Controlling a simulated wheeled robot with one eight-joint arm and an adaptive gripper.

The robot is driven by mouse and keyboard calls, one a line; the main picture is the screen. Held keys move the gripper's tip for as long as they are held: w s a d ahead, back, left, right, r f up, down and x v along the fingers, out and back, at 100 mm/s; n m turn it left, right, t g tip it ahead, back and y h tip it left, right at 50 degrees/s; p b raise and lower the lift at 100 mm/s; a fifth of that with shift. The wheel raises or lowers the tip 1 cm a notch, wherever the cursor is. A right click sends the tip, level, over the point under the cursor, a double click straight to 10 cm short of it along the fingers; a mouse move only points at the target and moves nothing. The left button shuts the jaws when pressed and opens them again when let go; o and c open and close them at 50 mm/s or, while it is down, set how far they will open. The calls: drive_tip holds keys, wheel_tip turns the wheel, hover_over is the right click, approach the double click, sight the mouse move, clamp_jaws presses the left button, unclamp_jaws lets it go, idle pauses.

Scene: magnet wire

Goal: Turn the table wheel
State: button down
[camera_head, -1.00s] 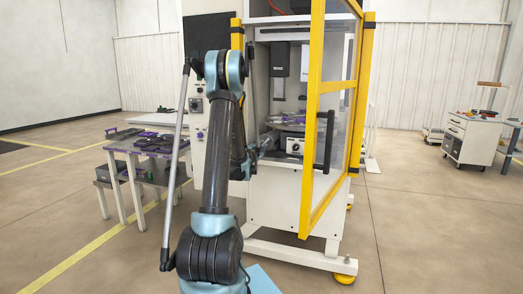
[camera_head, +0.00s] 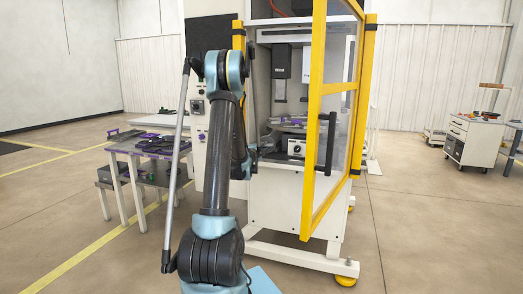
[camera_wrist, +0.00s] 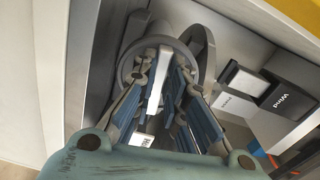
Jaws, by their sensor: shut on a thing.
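The machine (camera_head: 285,205) stands with its yellow-framed door open. Inside it, a grey table with purple parts (camera_head: 293,121) shows in the head view, partly behind the door. In the wrist view, a grey round wheel (camera_wrist: 129,62) lies at my fingertips. My gripper (camera_wrist: 163,64) is shut on the wheel, with a pale bar (camera_wrist: 155,92) between the fingers. The fingers hide part of the wheel, so the exact contact is hard to see. In the head view my arm hides most of the gripper.
The open door (camera_head: 310,150) stands close to the right of my arm. Labelled boxes (camera_wrist: 285,100), one reading "Wind", are right of the wheel. A table with dark and purple parts (camera_head: 122,147) is at left, a white cart (camera_head: 472,140) at right. The floor between is clear.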

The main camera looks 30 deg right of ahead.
idle(0.6)
drive_tip(key=c, duration=1.6)
unclamp_jaws()
drive_tip(key=shift+a, duration=0.1)
drive_tip(key=v, duration=1.1)
drive_tip(key=shift+s+a, duration=0.25)
drive_tip(key=shift+a, duration=0.1)
